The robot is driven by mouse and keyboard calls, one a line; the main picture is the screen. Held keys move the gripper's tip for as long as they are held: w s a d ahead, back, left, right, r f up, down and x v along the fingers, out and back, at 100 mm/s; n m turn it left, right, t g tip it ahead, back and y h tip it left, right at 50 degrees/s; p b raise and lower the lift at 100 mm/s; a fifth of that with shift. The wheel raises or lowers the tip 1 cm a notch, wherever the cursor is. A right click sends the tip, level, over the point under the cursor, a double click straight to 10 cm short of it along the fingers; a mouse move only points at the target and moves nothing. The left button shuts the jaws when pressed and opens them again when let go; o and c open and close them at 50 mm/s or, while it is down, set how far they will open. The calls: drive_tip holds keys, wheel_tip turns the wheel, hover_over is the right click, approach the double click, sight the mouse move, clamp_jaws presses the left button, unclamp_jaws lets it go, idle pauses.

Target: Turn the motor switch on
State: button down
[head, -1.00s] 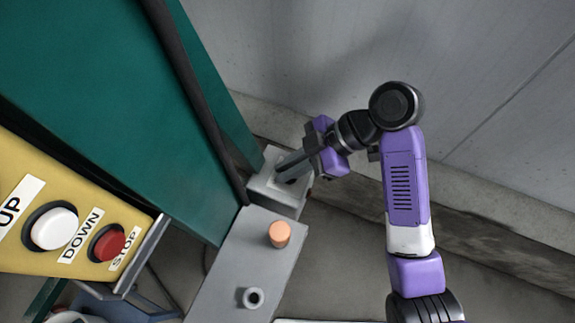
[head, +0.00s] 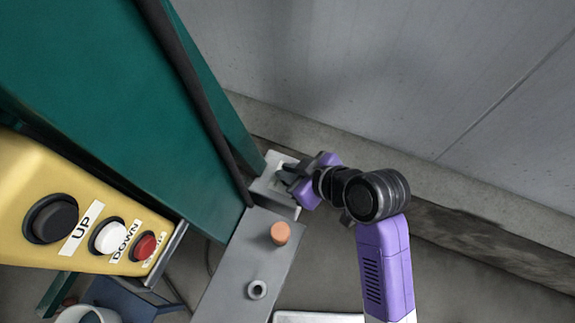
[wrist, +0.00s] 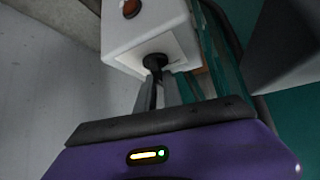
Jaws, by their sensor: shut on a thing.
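The motor switch is a small light grey box (head: 268,190) beside the green machine column in the head view. In the wrist view its pale face (wrist: 150,32) shows a round orange-brown lamp or button (wrist: 131,8) and a black switch lever (wrist: 155,64). My gripper (head: 285,174) is at the box's face. In the wrist view, its grey fingers (wrist: 172,90) reach up to the lever and are shut on it. The exact contact at the fingertips and the lever's set position are hard to make out.
A yellow panel (head: 30,185) with UP, DOWN and a red button is at the left. The green column (head: 120,130) stands beside the switch. A grey plate (head: 235,270) with an orange knob (head: 280,233) lies below it. A concrete wall (head: 430,80) is behind.

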drive_tip(key=shift+r+m+t+h+p, duration=0.1)
drive_tip(key=shift+m+t+h+p, duration=0.9)
drive_tip(key=shift+m+p, duration=0.6)
drive_tip(key=shift+d+m, duration=0.1)
drive_tip(key=shift+m, duration=0.2)
drive_tip(key=c, duration=1.5)
unclamp_jaws()
drive_tip(key=shift+b+v, duration=0.5)
drive_tip(key=shift+v, duration=3.3)
